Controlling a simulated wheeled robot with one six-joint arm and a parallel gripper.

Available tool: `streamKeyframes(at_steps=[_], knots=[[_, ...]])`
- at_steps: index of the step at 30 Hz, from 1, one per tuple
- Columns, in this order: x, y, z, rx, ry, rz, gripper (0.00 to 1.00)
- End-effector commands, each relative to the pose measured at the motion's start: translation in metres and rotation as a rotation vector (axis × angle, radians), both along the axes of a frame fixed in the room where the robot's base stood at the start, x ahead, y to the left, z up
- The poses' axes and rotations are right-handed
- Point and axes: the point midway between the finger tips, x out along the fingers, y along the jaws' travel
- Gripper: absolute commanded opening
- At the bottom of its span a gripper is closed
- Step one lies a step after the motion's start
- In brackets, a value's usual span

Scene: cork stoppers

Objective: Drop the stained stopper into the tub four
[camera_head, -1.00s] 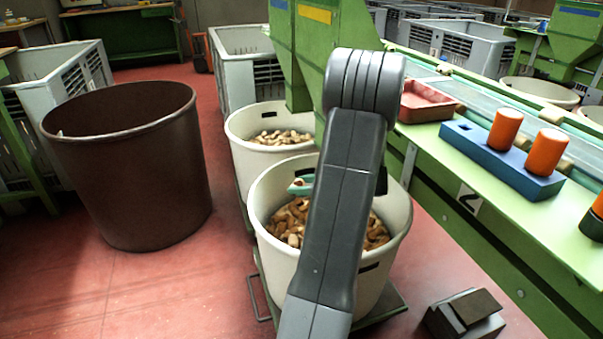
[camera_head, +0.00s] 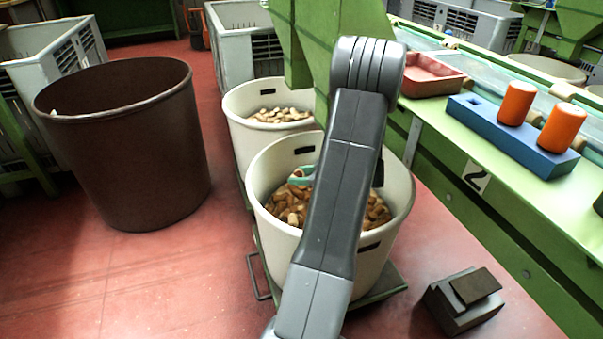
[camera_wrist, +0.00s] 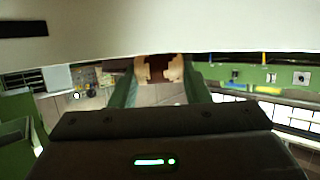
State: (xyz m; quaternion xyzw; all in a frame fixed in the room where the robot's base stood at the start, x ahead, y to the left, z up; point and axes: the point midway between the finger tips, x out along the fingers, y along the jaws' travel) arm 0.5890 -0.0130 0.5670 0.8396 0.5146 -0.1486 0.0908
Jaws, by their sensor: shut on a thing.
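My gripper (camera_wrist: 158,76) is shut on a stopper (camera_wrist: 157,66) in the wrist view. The stopper is tan at both sides with a dark brown patch in the middle, between the green fingers. In the head view a small teal part of my gripper (camera_head: 302,175) shows at the mouth of the near cream tub (camera_head: 270,222), left of my arm; my arm hides the rest. That tub holds many brown stoppers. A second cream tub (camera_head: 240,130) with paler stoppers stands behind it. No number is readable on either tub.
A large dark brown bin (camera_head: 125,150) stands on the red floor at left. A green bench marked 2 (camera_head: 477,178) runs along the right, bearing a red tray (camera_head: 432,88) and a blue block (camera_head: 510,140) with orange cylinders. A dark box (camera_head: 462,305) sits at lower right.

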Motion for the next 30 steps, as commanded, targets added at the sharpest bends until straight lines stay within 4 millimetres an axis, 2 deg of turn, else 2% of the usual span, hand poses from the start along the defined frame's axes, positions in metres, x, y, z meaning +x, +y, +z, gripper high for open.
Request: streamKeyframes(at_steps=[3, 4, 7, 8, 17, 30], knots=[[0.000, 0.000, 0.000, 0.000, 0.000, 0.000, 0.22], [0.000, 0.000, 0.000, 0.000, 0.000, 0.000, 0.46], [0.000, 0.000, 0.000, 0.000, 0.000, 0.000, 0.66], [0.000, 0.000, 0.000, 0.000, 0.000, 0.000, 0.68], [-0.001, -0.002, 0.002, 0.000, 0.000, -0.001, 0.68], [-0.027, -0.055, 0.024, 0.000, -0.001, -0.003, 0.68]])
